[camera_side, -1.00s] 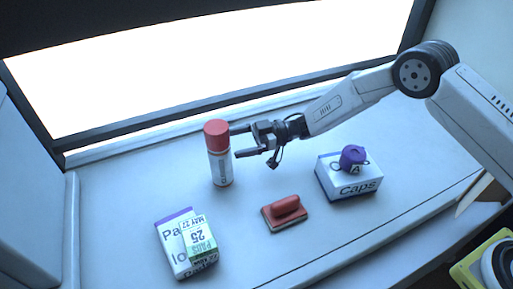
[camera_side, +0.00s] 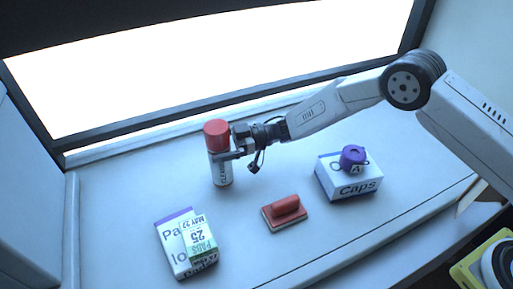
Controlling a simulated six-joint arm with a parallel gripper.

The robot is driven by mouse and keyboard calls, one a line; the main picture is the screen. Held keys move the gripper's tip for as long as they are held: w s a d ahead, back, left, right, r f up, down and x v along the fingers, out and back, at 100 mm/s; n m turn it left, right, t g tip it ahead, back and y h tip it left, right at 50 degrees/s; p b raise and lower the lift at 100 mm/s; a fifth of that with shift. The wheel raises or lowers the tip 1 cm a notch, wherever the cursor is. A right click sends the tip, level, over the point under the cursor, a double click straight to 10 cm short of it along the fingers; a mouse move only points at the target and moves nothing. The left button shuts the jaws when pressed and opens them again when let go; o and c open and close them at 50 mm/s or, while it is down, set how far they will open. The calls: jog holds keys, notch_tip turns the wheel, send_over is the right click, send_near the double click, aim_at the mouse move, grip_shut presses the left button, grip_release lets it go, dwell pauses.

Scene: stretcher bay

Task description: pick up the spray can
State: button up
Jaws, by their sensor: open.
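The spray can (camera_side: 222,172) stands upright on the pale work surface, white with dark lettering and a red cap. My gripper (camera_side: 225,148) is at the upper part of the can, just below the cap, coming from the right. The jaws are open, with one finger in front of the can. The other finger is hard to make out behind or beside the cap. I cannot tell whether either finger touches the can.
A red-handled block (camera_side: 285,212) lies right of the can. A Caps box (camera_side: 345,186) with a purple roll (camera_side: 353,156) on it stands further right. A Pads box (camera_side: 172,246) with a smaller green-and-white box (camera_side: 199,240) on it lies front left. The surface left of the can is clear.

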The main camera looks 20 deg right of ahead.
grip_shut()
jog(key=shift+r, duration=0.1)
dwell(0.3)
jog(key=shift+r, duration=0.1)
jog(key=shift+r, duration=0.7)
jog(key=s+d+r, duration=0.6)
jog(key=s+r, duration=0.5)
jog(key=s, duration=0.1)
jog(key=shift+s+d+r, duration=0.15)
jog(key=shift+d, duration=0.15)
dwell(0.4)
